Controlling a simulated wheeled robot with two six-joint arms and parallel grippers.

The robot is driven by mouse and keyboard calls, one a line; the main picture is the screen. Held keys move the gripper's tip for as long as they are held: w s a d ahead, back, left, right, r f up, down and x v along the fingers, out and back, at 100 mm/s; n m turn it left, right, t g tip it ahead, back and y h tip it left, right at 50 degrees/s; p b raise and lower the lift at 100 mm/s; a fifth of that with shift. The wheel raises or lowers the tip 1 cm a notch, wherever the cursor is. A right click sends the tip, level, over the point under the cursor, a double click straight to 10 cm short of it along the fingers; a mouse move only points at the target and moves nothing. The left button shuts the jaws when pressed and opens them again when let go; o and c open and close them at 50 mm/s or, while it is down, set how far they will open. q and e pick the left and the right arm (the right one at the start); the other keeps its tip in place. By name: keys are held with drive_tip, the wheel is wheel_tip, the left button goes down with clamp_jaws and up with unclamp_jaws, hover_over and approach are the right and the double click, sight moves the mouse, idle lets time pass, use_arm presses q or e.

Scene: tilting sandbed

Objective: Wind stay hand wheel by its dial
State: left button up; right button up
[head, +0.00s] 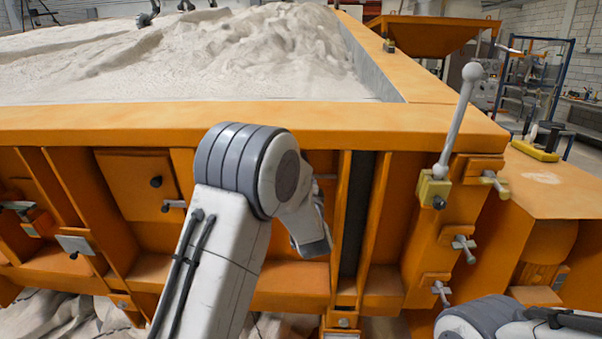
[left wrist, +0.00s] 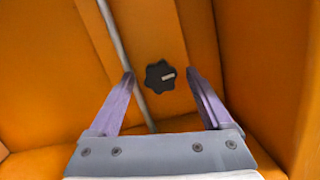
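A small black lobed knob (left wrist: 155,84) with a pale mark on its face sits on an orange panel in the left wrist view. It may be the stay hand wheel; no dial can be made out. My left gripper (left wrist: 161,75) is open, its two fingers pointing at the panel with the knob between the tips in the picture. Contact cannot be told. A thin grey rod (left wrist: 115,40) runs down behind the left finger. In the head view my left arm reaches down the orange front and hides the knob. My right arm shows at lower right; its gripper is out of view.
The sandbed's orange rim (head: 60,122) runs above my left wrist, with sand (head: 260,50) behind it. A ball-topped lever (head: 458,115) stands at the right corner above T-handled clamps (head: 463,245). Vertical ribs (head: 380,215) flank the working spot.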

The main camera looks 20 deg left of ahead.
use_arm(q)
drive_tip(key=shift+s, duration=0.1)
drive_tip(key=b+v, duration=0.4)
drive_tip(key=v, duration=0.6)
drive_tip(key=shift+s, duration=0.1)
